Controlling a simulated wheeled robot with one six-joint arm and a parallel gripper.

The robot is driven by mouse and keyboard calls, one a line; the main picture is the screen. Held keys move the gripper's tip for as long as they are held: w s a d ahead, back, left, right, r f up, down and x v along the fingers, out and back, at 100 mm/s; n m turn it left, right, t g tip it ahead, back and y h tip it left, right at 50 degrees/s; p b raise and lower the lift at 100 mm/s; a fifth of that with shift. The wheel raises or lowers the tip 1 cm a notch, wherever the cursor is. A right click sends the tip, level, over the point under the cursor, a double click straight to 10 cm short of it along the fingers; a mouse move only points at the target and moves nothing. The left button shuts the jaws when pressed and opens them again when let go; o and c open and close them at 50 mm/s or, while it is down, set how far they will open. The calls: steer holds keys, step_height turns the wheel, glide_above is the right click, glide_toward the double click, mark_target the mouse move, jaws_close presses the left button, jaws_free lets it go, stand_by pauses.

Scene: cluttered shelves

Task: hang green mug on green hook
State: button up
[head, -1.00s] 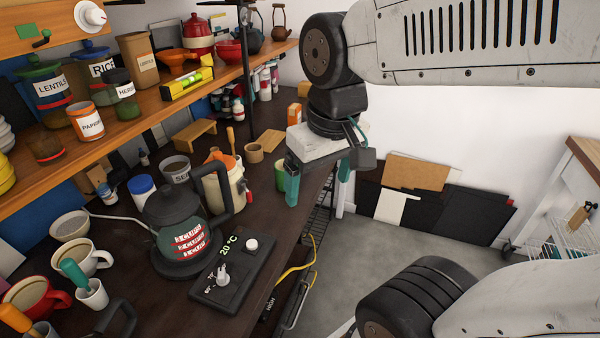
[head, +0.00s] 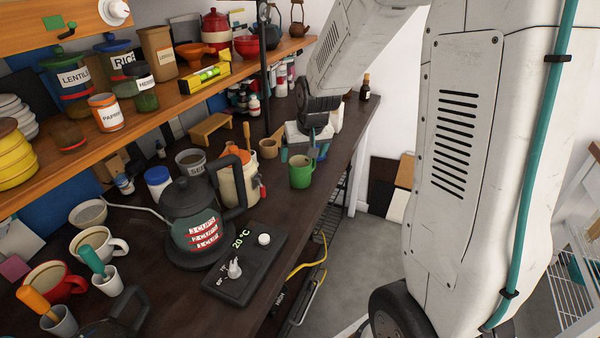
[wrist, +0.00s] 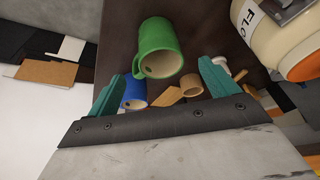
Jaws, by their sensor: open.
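The green mug (head: 301,171) stands upright on the dark worktop near its right edge, in front of my gripper in the head view. In the wrist view the green mug (wrist: 160,42) lies ahead, between and beyond the fingertips, with its handle toward the left finger. My gripper (wrist: 160,72) has its teal fingers spread apart and empty. In the head view my gripper (head: 304,153) is low behind the mug and partly hidden by it. A small green hook-like piece (head: 53,22) is on the wooden panel at the upper left.
A black kettle (head: 190,222) and a cream canister (head: 238,180) stand left of the mug. A wooden cup (head: 268,148) is close to my gripper. A blue cup (wrist: 134,92) shows in the wrist view. The shelf (head: 160,104) above is crowded.

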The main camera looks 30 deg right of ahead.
mark_target(301, 161)
steer(key=x, duration=0.6)
steer(key=shift+w, duration=0.2)
steer(key=shift+c, duration=0.4)
steer(key=c, duration=1.1)
step_height(301, 161, up, 10)
steer(key=shift+r, duration=0.1)
steer(key=shift+o, duration=0.5)
